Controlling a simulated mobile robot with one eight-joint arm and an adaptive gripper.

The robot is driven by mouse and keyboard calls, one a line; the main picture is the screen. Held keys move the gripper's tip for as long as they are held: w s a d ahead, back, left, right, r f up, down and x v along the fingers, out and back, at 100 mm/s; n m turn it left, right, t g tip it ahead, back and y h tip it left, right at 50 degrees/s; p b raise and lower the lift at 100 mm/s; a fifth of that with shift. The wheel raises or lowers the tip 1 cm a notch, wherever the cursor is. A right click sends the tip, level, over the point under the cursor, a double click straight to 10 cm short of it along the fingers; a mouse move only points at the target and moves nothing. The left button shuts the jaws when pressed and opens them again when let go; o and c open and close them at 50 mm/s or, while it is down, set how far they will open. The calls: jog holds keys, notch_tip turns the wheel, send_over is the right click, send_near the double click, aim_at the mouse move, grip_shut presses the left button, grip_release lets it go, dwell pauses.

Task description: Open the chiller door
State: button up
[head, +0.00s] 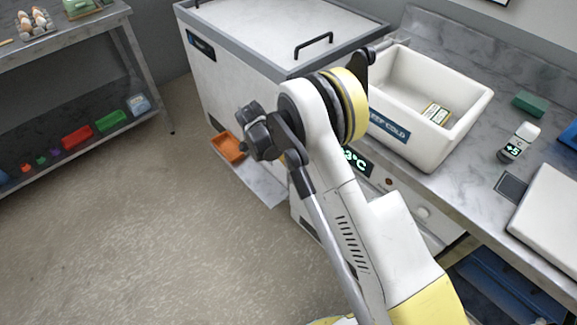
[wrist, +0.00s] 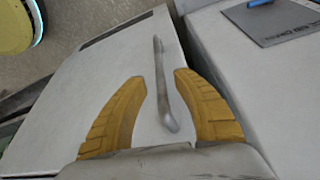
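The chiller shows in the head view as a pale unit under the counter, with a lit display (head: 357,161) partly covered by my arm. Its door front is mostly hidden there. In the wrist view a white door panel (wrist: 85,85) carries a long grey bar handle (wrist: 160,80). My gripper (wrist: 175,85) is open, with one yellow finger on each side of the handle's lower part. The fingers look apart from the bar; I cannot tell how deep it sits between them. My gripper's fingers cannot be made out in the head view.
A white chest with a black lid handle (head: 313,45) stands behind my arm. An orange tray (head: 228,147) lies low beside it. A white bin labelled for keeping cold (head: 455,120) stands on the counter. A shelf rack (head: 75,45) is at left. The floor (head: 130,230) between is clear.

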jog(key=b+x, duration=0.1)
jog(key=x, duration=0.4)
jog(key=shift+b, duration=0.3)
grip_shut()
